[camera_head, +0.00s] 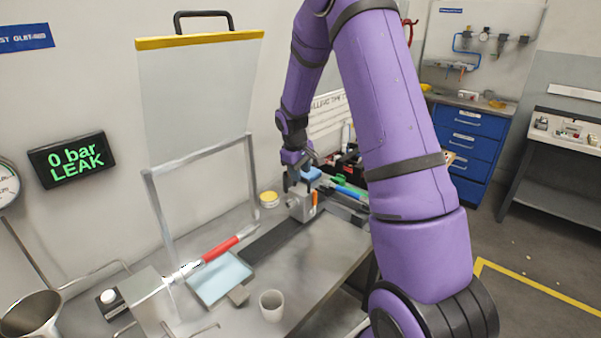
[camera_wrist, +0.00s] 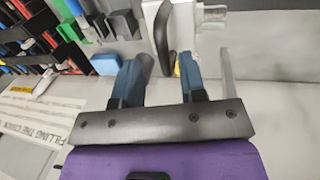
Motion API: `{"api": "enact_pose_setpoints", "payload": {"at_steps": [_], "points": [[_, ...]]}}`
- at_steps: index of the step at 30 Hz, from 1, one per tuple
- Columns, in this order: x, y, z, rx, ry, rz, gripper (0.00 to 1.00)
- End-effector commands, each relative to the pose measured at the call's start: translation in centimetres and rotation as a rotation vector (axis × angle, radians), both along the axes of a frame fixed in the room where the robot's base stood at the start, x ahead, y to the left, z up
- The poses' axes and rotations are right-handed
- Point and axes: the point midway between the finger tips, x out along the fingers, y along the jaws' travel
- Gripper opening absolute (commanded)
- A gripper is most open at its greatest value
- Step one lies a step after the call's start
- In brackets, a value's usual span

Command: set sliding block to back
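The sliding block is a grey metal block (camera_head: 301,204) with an orange part on its right side. It sits at the far end of a dark track (camera_head: 268,242) on the bench. My gripper (camera_head: 299,180) is just above and behind the block in the head view. In the wrist view my gripper (camera_wrist: 164,66) has its two blue fingers apart. A dark upright handle (camera_wrist: 162,35) stands between or just beyond the fingertips, with gaps beside it. The grey-white block (camera_wrist: 153,12) shows at the top of that view. Contact cannot be told.
A clear raised guard (camera_head: 198,90) stands at left. Racked tools (camera_wrist: 70,30) and a blue item (camera_wrist: 106,64) lie near my fingers.

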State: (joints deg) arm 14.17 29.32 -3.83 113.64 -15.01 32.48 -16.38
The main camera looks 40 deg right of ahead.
Motion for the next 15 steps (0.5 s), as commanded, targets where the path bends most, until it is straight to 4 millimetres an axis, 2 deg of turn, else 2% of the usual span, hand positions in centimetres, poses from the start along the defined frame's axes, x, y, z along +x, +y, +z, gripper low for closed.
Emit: {"api": "enact_pose_setpoints", "payload": {"at_steps": [15], "points": [[-0.3,1.5,8.5,-0.001,-0.004,-0.001,0.38]]}}
